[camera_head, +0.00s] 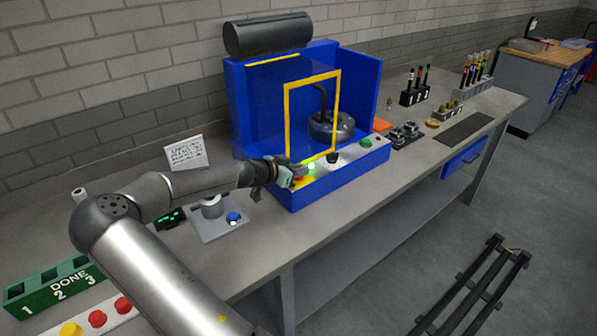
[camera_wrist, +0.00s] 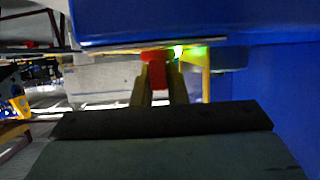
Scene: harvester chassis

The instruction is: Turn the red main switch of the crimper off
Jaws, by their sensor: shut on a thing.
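The crimper is a blue machine (camera_head: 235,105) on the bench, with a yellow-framed clear guard (camera_head: 288,120) and a control ledge at its front. The red main switch (camera_wrist: 157,56) shows in the wrist view between my two fingers. My gripper (camera_wrist: 159,82) is shut on the switch, one finger on each side of it. In the head view my gripper (camera_head: 293,177) is at the left end of the ledge and hides most of the switch. A lit green lamp (camera_wrist: 195,53) glows beside the switch; it also shows in the head view (camera_head: 311,166).
A black knob (camera_head: 333,159) and a green button (camera_head: 366,143) sit farther right on the ledge. A plate with a blue knob (camera_head: 234,217) lies below my forearm. A green DONE rack (camera_head: 50,290) is at lower left. Tool racks (camera_head: 416,97) stand on the right of the bench.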

